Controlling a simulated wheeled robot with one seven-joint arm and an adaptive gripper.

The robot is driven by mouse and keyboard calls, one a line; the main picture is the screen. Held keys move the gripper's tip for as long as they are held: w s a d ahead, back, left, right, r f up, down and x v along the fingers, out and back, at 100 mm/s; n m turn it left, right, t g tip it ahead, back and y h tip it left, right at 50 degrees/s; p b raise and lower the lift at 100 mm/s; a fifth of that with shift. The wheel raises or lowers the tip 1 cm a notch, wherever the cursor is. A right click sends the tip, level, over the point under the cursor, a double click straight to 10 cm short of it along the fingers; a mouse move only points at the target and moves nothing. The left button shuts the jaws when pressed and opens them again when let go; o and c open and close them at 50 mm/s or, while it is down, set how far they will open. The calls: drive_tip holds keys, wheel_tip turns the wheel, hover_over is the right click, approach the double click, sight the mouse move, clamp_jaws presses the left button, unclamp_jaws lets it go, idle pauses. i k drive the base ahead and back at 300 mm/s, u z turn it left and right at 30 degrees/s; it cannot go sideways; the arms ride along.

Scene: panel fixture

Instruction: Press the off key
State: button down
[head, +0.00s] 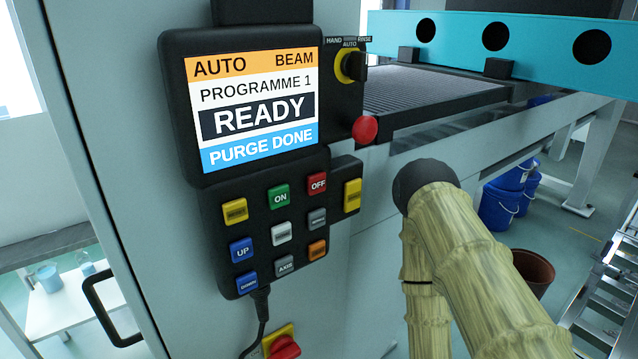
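The off key is a red key marked OFF (317,184) at the top right of the main key block on a black keypad (225,215). A green ON key (279,195) sits just left of it. My arm, in a pale ribbed sleeve with a dark rounded cap, stands to the right of the keypad, apart from the keys in the picture. No gripper fingers show, so I cannot see where my gripper is relative to the off key. Nothing covers the off key.
Above the keypad, a screen (255,92) reads READY and PURGE DONE. A red round button (365,129) and a yellow-ringed selector (350,66) stand right of it. A yellow key (352,195) sits on a side block. A red knob (285,347) is below.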

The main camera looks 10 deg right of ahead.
sight(316, 182)
drive_tip(key=z, duration=1.25)
drive_tip(key=k, duration=1.35)
drive_tip(key=u, duration=0.45)
